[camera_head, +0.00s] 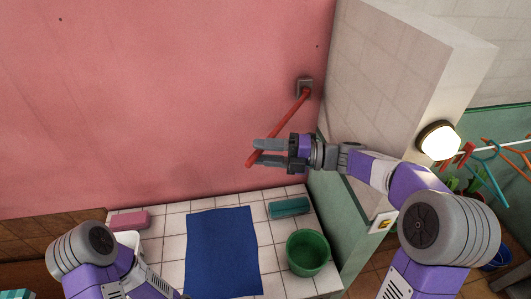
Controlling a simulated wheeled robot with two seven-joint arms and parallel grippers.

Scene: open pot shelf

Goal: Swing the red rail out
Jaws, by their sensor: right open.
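The red rail (287,115) is a thin bar fixed to a grey bracket (304,86) on the pink wall, near the corner. It slants down and left from the bracket to its free end. My right gripper (259,152) is at that free end, pointing left, with its two grey fingers apart. The rail's end passes at the fingers, partly hidden by them; I cannot tell whether they touch it. Of my left arm, only links show at the bottom left; its gripper is out of view.
Below is a white tiled counter (175,255) with a blue cloth (222,252), a green pot (299,262), a teal block (289,207) and a pink block (130,220). A white wall end (400,80) with a lit lamp (438,140) stands right of the rail, close to my right arm.

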